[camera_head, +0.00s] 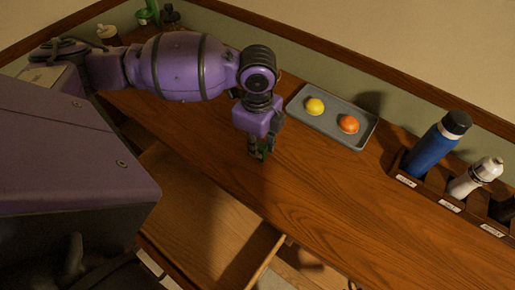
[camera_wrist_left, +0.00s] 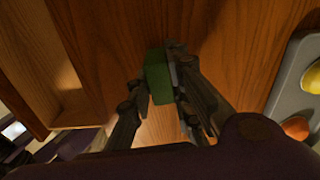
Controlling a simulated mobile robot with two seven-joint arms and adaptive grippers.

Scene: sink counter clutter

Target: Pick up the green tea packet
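The green tea packet (camera_wrist_left: 157,80) is a small dark green block at the wooden counter, seen between the two fingers of my left gripper in the left wrist view. In the head view only a sliver of green shows between the fingertips. My left gripper (camera_head: 257,151) points down with its fingers around the packet; it also shows in the wrist view (camera_wrist_left: 155,82). The right finger lies against the packet; whether the left finger presses on it is unclear. I cannot tell whether the packet touches the counter. My right gripper is not in view.
A grey tray (camera_head: 299,107) with a yellow fruit (camera_head: 314,106) and an orange fruit (camera_head: 348,124) lies to the right. Beyond it, a wooden rack (camera_head: 432,193) holds a blue bottle (camera_head: 432,150) and a white bottle (camera_head: 474,178). An open drawer (camera_head: 200,215) is below the counter's front edge.

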